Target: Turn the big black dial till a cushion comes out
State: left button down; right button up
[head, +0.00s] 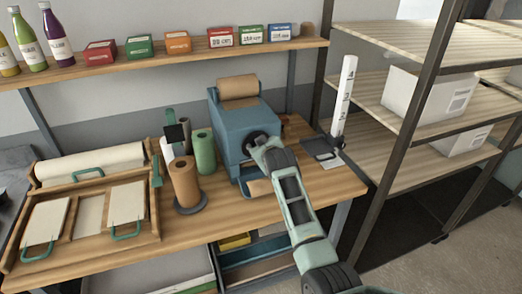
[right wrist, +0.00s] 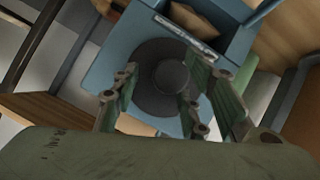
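The blue machine (head: 229,125) stands on the wooden bench, with a roll of brown kraft paper (head: 238,87) on top. Its big black dial (right wrist: 165,80) is on the front face, and its rim shows beside my gripper in the head view (head: 258,137). My right gripper (right wrist: 157,90) has its fingers spread apart, one on each side of the dial's centre knob. I cannot tell whether the fingers touch the knob. Brown paper (head: 258,187) shows in the blue tray low on the machine's front. My left gripper is not in view.
Brown (head: 185,182) and green (head: 204,152) rolls stand left of the machine. A wooden tray (head: 85,241) with panels lies further left. A white measuring post (head: 344,95) stands at right, near shelves with white boxes (head: 430,96). Small cartons and bottles line the upper shelf.

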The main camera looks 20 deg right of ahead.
jog(key=shift+d+r, duration=0.1)
jog(key=shift+s+a, duration=0.2)
jog(key=shift+a, duration=0.05)
dwell(0.3)
jog(key=v, duration=1.1)
jog(key=shift+s+r, duration=0.15)
jog(key=shift+s, duration=0.2)
